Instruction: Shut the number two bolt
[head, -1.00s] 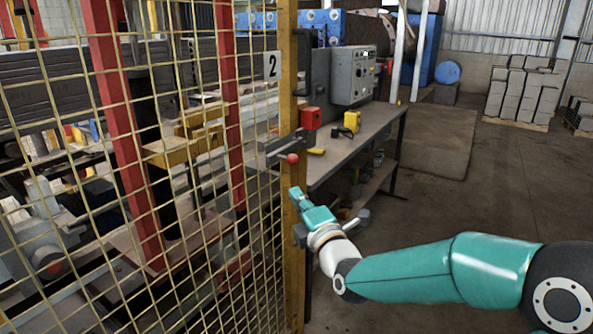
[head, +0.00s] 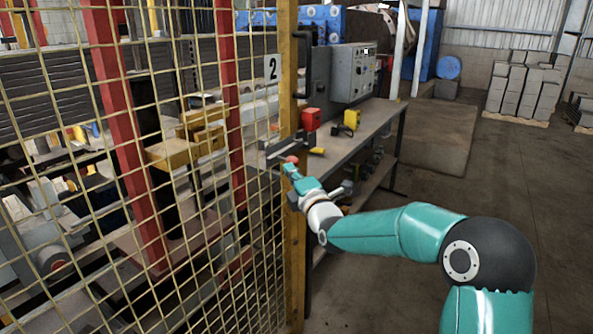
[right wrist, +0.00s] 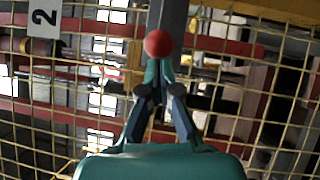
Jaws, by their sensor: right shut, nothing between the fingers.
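The number two bolt (head: 284,147) is a grey bar on the yellow gate post, below the white plate marked 2 (head: 272,68). Its red ball knob (head: 291,159) shows just above the fingertips of my right gripper (head: 289,170). In the right wrist view the red knob (right wrist: 158,43) lies straight beyond the tips of the right gripper (right wrist: 158,72), with the bar behind it. The fingers are shut with nothing between them. I cannot tell whether the tips touch the knob. My left gripper is not in view.
A yellow wire mesh fence (head: 150,230) fills the left. A bench (head: 365,135) behind the post carries a red box (head: 311,119), a yellow item (head: 351,119) and a grey control box (head: 352,73). Open floor (head: 480,185) lies to the right.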

